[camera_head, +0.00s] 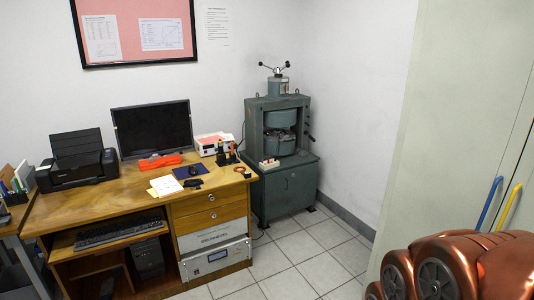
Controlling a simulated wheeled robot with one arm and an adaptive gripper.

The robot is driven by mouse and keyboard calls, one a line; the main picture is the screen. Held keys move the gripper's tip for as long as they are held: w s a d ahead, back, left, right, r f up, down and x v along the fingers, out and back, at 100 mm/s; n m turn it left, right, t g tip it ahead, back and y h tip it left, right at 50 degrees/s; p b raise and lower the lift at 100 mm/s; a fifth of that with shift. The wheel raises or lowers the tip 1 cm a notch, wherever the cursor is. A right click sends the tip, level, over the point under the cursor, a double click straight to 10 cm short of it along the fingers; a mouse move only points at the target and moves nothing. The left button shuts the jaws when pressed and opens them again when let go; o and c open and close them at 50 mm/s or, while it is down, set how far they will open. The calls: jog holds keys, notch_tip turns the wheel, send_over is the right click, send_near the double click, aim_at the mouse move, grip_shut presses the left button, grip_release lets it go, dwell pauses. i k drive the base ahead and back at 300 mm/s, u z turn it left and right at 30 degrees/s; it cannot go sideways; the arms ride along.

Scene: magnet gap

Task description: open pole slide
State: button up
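A green electromagnet (254,124) stands in the back corner on a green cabinet (289,189). Two rounded pole parts sit one above the other inside its frame, with a dark gap between them. A crank handle (275,68) with dark knobs is on top. Small dark levers (309,128) stick out on its right side. I cannot tell which part is the pole slide, or its position. My gripper is not in view; copper-coloured rounded parts at the lower right look like my arm, far from the magnet.
A wooden desk (212,190) left of the magnet carries a monitor (153,128), a printer (77,169) and small items. Tiled floor (305,246) is clear in front of the magnet. A pale green panel (450,130) with blue and yellow handles (489,203) stands at right.

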aim_at(285, 136)
jog(key=z, duration=0.15)
jog(key=i, duration=2)
jog(key=u, duration=0.55)
jog(key=i, duration=1.6)
jog(key=u, duration=0.5)
